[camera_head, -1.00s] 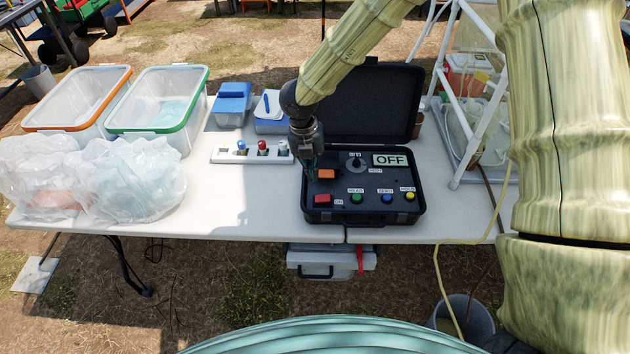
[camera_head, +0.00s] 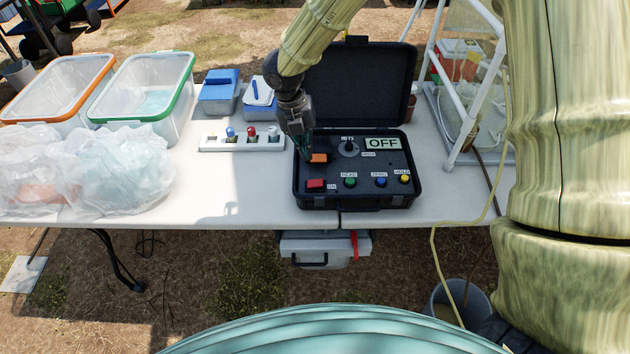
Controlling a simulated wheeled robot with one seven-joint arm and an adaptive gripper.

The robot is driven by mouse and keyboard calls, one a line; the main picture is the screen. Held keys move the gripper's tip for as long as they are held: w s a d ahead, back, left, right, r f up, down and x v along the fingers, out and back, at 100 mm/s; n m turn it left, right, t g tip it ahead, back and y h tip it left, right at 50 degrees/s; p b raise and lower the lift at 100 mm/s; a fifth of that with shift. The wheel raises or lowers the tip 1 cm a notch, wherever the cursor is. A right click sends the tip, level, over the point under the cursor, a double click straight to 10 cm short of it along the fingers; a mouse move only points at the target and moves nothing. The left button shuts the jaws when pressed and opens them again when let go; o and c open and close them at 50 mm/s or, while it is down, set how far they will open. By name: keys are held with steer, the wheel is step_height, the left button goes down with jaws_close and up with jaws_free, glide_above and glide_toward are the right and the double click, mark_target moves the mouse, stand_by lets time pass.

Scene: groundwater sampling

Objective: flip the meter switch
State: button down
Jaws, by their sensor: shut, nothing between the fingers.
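The meter (camera_head: 358,189) is a black open case on the white table, with its lid standing up behind it. Its display (camera_head: 382,143) reads OFF. A red switch (camera_head: 316,184) sits at the panel's front left, by an ON label. An orange block (camera_head: 318,158) is behind it, and green, blue and yellow buttons run along the front. A round knob (camera_head: 348,148) is left of the display. My gripper (camera_head: 307,156) is shut and points down over the panel's left side, beside the orange block. I cannot tell whether its tips touch the block or panel.
A white rack (camera_head: 243,141) with small capped bottles stands left of the meter. Blue boxes (camera_head: 219,97), two clear bins (camera_head: 142,94) and plastic bags (camera_head: 112,172) lie further left. A white pipe frame (camera_head: 466,130) stands to the right. The table front left of the meter is clear.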

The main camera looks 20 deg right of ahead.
mark_target(315, 184)
steer(key=shift+d, duration=0.15)
stand_by(0.3)
steer(key=f+p, duration=0.1)
steer(key=f, duration=0.3)
steer(key=d+f+p, duration=0.1)
steer(key=f+p, duration=0.1)
steer(key=f, duration=0.3)
steer(key=d+f+p, duration=0.1)
steer(key=f, duration=0.3)
steer(key=shift+s+d+f+p, duration=0.25)
steer(key=shift+s+f+p, duration=0.1)
steer(key=shift+s, duration=0.05)
